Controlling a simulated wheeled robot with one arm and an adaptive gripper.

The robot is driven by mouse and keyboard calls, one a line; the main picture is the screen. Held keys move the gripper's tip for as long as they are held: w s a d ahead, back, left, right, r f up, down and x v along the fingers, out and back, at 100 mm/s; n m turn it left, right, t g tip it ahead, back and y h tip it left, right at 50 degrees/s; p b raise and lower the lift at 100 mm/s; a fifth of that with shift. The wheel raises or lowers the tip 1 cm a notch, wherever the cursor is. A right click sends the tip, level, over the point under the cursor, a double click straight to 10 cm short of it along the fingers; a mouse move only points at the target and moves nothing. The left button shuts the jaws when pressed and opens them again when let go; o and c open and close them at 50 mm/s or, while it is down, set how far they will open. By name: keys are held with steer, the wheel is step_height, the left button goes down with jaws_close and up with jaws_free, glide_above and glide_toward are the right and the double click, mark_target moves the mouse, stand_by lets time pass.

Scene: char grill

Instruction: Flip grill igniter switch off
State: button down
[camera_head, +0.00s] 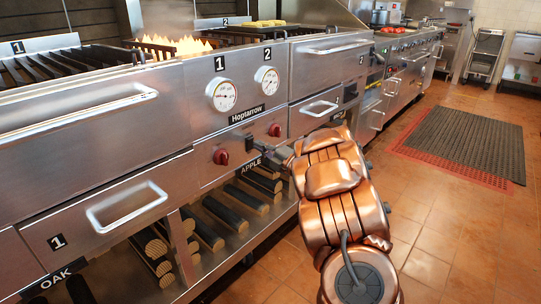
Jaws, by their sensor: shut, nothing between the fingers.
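The steel char grill (150,120) fills the left and middle of the head view. Its front panel carries two red knobs, a left one (221,157) and a right one (275,130), under two round gauges. My gripper (256,148) is a dark, narrow shape at the end of my copper-coloured arm. It is shut and empty, at the panel between the two knobs and just below the right one. Whether the tip touches the panel cannot be told.
Flames (172,46) burn on top of the grill at the back. Drawer handles (126,206) stick out from the front. Logs (230,205) lie on the shelf below. Open tiled floor (440,235) and a dark mat (465,140) are at the right.

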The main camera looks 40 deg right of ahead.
steer(key=shift+w+a+r, duration=0.1)
steer(key=shift+w+a, duration=0.05)
steer(key=shift+w, duration=0.5)
steer(key=shift+w+r+g+p, duration=0.2)
steer(key=shift+w+g+p, duration=0.1)
steer(key=shift+p, duration=0.15)
steer(key=shift+f, duration=0.1)
steer(key=shift+s, duration=0.1)
steer(key=shift+s, duration=0.25)
steer(key=r+p+v, duration=0.1)
steer(key=r+v, duration=0.2)
steer(key=v, duration=1)
steer(key=shift+s+p, duration=0.2)
steer(key=shift+p, duration=0.15)
